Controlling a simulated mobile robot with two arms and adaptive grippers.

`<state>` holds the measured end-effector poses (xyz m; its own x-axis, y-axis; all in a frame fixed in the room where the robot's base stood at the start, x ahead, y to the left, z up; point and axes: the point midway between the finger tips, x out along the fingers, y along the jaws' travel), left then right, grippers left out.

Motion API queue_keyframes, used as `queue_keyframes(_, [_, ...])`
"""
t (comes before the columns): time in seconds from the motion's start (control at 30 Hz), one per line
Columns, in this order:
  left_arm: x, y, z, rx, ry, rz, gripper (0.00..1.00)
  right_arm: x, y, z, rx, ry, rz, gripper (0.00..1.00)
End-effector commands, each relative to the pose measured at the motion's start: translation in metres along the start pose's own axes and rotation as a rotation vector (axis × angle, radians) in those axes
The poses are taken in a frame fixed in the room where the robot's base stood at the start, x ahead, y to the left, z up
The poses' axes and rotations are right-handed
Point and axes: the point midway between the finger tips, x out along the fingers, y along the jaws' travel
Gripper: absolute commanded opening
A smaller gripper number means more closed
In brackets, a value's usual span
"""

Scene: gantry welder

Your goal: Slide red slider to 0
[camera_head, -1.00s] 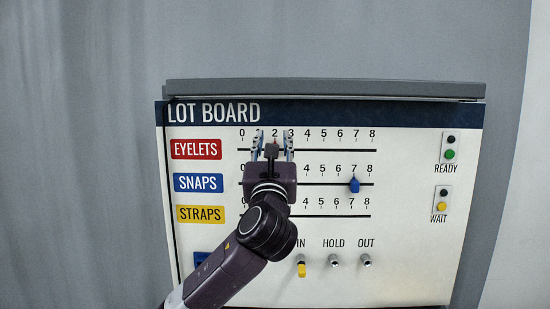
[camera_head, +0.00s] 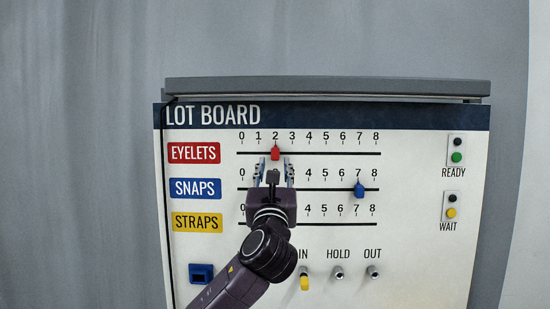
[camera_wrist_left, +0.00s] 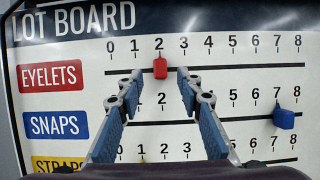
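The red slider (camera_head: 275,153) sits at 2 on the top track, in the row labelled EYELETS. It also shows in the left wrist view (camera_wrist_left: 160,68), beyond and between the fingertips. My left gripper (camera_head: 273,172) is open and empty, just below the red slider in the head view, with its fingers pointing up at the board. In the left wrist view its two blue-padded fingers (camera_wrist_left: 156,80) stand apart. The 0 mark (camera_head: 242,136) is at the left end of the top track. My right gripper is not in view.
A blue slider (camera_head: 359,190) sits at 7 on the SNAPS track. My left arm hides part of the lower rows, including the STRAPS slider. Switches (camera_head: 338,272) line the bottom, and lamps or buttons (camera_head: 456,157) sit at the right. The top track is clear left of the red slider.

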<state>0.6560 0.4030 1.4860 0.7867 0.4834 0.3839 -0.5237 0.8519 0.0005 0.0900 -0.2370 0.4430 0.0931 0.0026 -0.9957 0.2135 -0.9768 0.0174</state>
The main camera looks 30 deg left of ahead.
Motion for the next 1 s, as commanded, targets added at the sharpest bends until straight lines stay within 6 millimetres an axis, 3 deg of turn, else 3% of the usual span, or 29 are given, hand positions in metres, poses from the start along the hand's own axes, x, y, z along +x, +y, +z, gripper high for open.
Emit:
queue_keyframes(0.1, [0.021,0.001,0.002,0.0,0.003,0.003,0.33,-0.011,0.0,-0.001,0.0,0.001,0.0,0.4])
queue_keyframes(0.3, [0.042,0.0,0.002,-0.001,0.002,0.001,0.33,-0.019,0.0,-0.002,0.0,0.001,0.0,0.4])
queue_keyframes(0.7, [0.048,0.0,0.0,-0.001,0.001,0.0,0.33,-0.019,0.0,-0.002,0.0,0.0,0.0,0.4])
queue_keyframes(1.0, [0.048,0.0,0.0,0.0,0.001,0.0,0.0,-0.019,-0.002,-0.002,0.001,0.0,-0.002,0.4])
